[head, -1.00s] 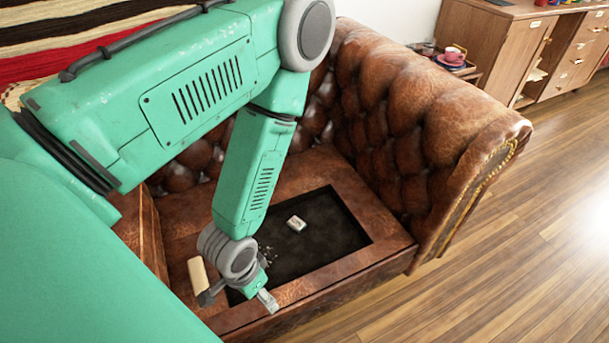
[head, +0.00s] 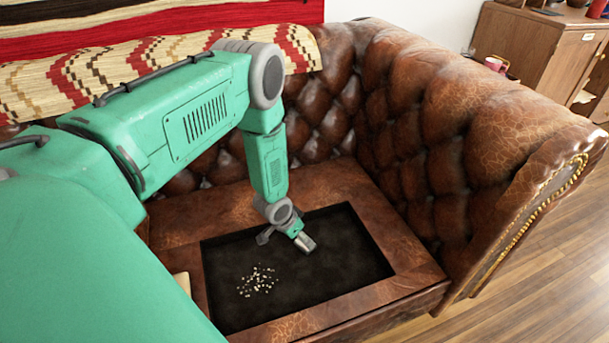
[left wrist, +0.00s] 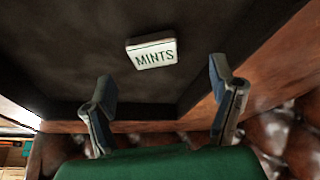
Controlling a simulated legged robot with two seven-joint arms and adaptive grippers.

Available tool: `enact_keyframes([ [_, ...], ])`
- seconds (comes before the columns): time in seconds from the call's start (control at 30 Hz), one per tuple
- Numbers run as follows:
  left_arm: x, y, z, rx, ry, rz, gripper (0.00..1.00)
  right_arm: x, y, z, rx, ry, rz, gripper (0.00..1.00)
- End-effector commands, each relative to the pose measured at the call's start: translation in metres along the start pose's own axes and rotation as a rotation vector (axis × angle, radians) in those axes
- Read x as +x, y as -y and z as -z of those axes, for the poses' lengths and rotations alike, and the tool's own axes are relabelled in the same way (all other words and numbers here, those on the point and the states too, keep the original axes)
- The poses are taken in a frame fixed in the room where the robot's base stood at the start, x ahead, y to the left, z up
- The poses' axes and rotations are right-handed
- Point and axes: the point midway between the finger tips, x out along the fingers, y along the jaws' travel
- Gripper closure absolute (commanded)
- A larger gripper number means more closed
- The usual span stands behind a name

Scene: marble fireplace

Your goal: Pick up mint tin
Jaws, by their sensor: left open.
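The mint tin (left wrist: 152,52) is a small white box marked MINTS. In the left wrist view it lies on the dark sunken floor of the sofa seat, beyond my fingertips and roughly between them. My left gripper (head: 286,241) is over the dark recess in the head view, and its two fingers also show in the left wrist view (left wrist: 162,79). It is open and empty, not touching the tin. In the head view I cannot make out the tin; the gripper seems to hide it. My right gripper is not in view.
The recess (head: 340,265) has a raised brown leather rim (head: 410,250). Small pale bits (head: 257,281) lie scattered on its floor. The tufted sofa back and arm (head: 440,130) rise behind and to the right. A striped woven blanket (head: 110,75) drapes over the back.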

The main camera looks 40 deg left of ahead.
Motion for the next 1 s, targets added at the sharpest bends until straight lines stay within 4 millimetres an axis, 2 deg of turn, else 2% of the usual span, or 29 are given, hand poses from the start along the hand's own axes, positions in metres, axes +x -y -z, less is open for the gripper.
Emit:
enact_keyframes([
  [0.17,0.011,-0.002,0.000,0.002,-0.001,0.002,0.22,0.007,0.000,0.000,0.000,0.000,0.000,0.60],
  [0.4,0.048,-0.003,-0.003,0.000,0.000,-0.001,0.22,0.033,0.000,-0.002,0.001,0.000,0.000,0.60],
  [0.5,0.057,-0.002,-0.002,0.000,0.000,-0.001,0.22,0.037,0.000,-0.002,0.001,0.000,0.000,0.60],
  [0.77,0.057,-0.003,0.000,0.000,0.000,-0.001,0.22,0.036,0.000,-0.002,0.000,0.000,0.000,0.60],
  [0.8,0.057,-0.003,0.000,0.001,0.000,0.000,0.26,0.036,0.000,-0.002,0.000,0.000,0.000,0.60],
  [0.93,0.057,-0.003,0.000,0.001,0.000,0.001,0.72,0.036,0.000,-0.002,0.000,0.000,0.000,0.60],
  [0.97,0.057,-0.003,0.000,0.001,0.000,0.001,0.76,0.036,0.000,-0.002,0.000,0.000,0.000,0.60],
  [1.0,0.057,-0.003,0.000,0.001,0.000,0.000,0.76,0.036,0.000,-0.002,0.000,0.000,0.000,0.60],
])
